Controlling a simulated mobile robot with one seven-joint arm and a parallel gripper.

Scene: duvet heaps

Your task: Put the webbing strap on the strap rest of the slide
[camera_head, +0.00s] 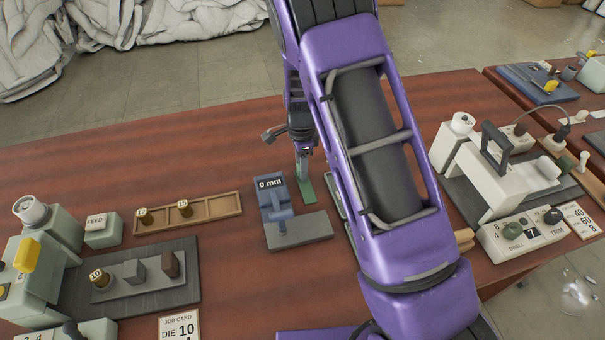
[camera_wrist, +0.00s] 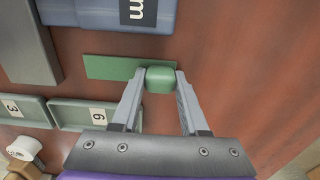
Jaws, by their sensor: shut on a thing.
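A flat green strip, which looks like the webbing strap (camera_wrist: 108,67), appears in the wrist view, running left from a thicker green end between my fingertips. It also shows in the head view (camera_head: 306,190) below my gripper (camera_head: 303,165). In the wrist view my gripper (camera_wrist: 160,84) is shut on that thick green end. I cannot tell whether the strip lies on the table or hangs just above it. The blue-grey device marked "0 mm" (camera_head: 275,200), perhaps the slide, stands just left of the strip, with a grey plate (camera_head: 305,230) at its foot. I cannot clearly pick out the strap rest.
Pale green trays numbered 3 (camera_wrist: 20,111) and 6 (camera_wrist: 75,115) lie close by, partly behind my arm in the head view. A wooden tray (camera_head: 218,208) and a dark fixture board (camera_head: 185,282) lie left. A white machine (camera_head: 500,180) stands right. The red-brown table is clear behind.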

